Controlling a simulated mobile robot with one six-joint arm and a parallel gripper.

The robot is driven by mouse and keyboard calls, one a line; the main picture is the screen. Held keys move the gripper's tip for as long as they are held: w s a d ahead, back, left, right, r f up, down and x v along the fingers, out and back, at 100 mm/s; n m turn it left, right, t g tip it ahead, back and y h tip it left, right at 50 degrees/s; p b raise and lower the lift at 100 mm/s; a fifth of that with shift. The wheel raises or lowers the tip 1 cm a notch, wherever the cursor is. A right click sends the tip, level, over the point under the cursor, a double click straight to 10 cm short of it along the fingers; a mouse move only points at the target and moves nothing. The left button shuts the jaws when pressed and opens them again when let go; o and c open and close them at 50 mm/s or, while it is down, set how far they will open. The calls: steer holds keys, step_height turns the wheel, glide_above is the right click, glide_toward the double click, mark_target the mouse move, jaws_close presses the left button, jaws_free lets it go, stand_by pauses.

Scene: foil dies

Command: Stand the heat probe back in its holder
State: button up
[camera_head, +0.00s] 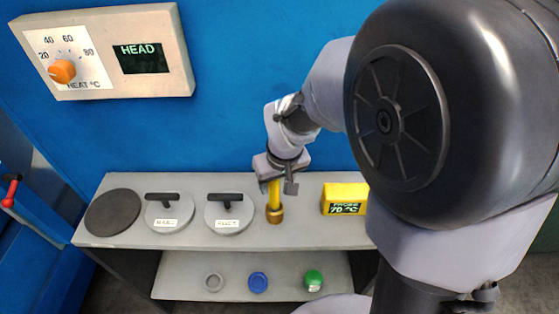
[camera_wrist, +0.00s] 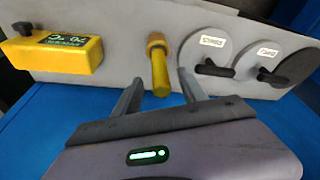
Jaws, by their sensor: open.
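The heat probe is a yellow rod (camera_head: 274,193) standing upright on the grey shelf top, with a wider brass-coloured piece (camera_head: 274,215) at its lower end. I cannot tell whether this brass piece is the holder or part of the probe. In the wrist view the yellow rod (camera_wrist: 161,78) shows between my fingers, with the brass piece (camera_wrist: 155,41) beyond it. My gripper (camera_head: 277,187) is above the shelf at the rod's upper end, pointing down. Its fingers are open, one on each side of the rod, with gaps visible in the wrist view.
A yellow readout box (camera_head: 344,198) showing 70 °C stands to the right. Two handled grey discs (camera_head: 168,217) (camera_head: 228,216) and a dark disc (camera_head: 113,212) lie to the left. The lower shelf (camera_head: 185,263) holds small rings and a green piece (camera_head: 313,280). A heat control panel (camera_head: 105,52) is on the blue wall.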

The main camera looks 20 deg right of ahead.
steer(key=p+v, duration=0.2)
steer(key=v, duration=0.7)
steer(key=shift+r, duration=0.2)
